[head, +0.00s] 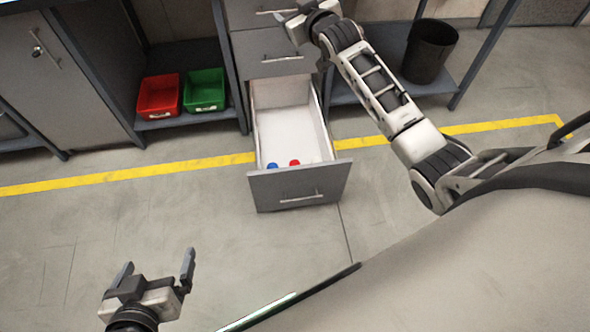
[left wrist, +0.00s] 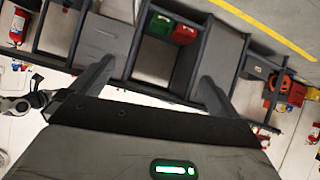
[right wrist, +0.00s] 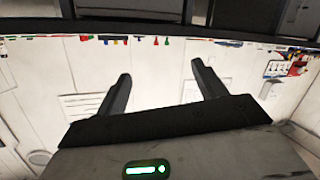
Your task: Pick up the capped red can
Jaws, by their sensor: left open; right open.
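A small red object (head: 294,162), seen from above, is inside the open drawer (head: 262,190); it looks like the red can, but its cap cannot be made out. A small blue object (head: 271,165) is just left of it. My left gripper (head: 157,265) is open and empty above the floor at the lower left, well apart from the drawer. Its fingers also show spread in the left wrist view (left wrist: 150,80). My right gripper (head: 291,18) is by the upper drawer fronts, above and behind the open drawer; the right wrist view (right wrist: 160,82) shows it open and empty.
A red bin (head: 159,96) and a green bin (head: 204,90) stand on a low shelf left of the drawer. A black bucket (head: 430,52) stands on the shelf at right. My right arm reaches across right of the drawer. The floor in front is clear.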

